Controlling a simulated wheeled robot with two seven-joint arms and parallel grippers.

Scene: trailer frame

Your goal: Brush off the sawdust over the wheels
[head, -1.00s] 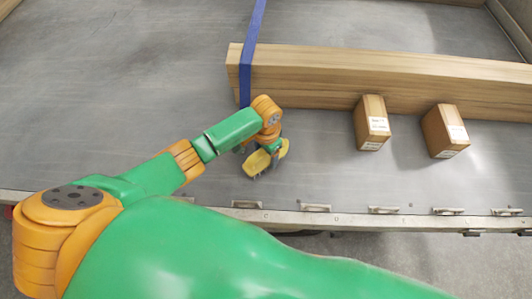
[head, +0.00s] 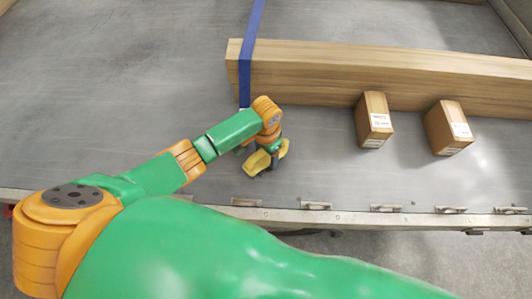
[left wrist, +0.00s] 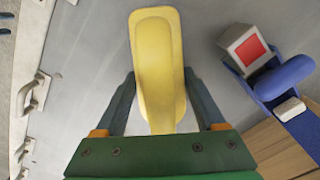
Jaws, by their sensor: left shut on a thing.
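My left gripper (head: 269,151) is shut on a yellow brush (head: 257,162), low over the grey trailer bed near its front edge. In the left wrist view the long yellow back of the brush (left wrist: 157,55) lies between the two dark fingers of the left gripper (left wrist: 159,76). The bristles are mostly hidden under the brush, and I cannot tell whether they touch the bed. I can make out no wheels and no clear sawdust in either view. My right gripper is not in view.
A stack of wooden beams (head: 330,70) lies on the bed (head: 140,70), crossed by a blue strap (head: 250,45). Its ratchet (left wrist: 284,76) shows in the left wrist view. Two cardboard boxes (head: 373,119) (head: 448,127) stand before the beams. Metal latches (head: 316,206) line the front edge.

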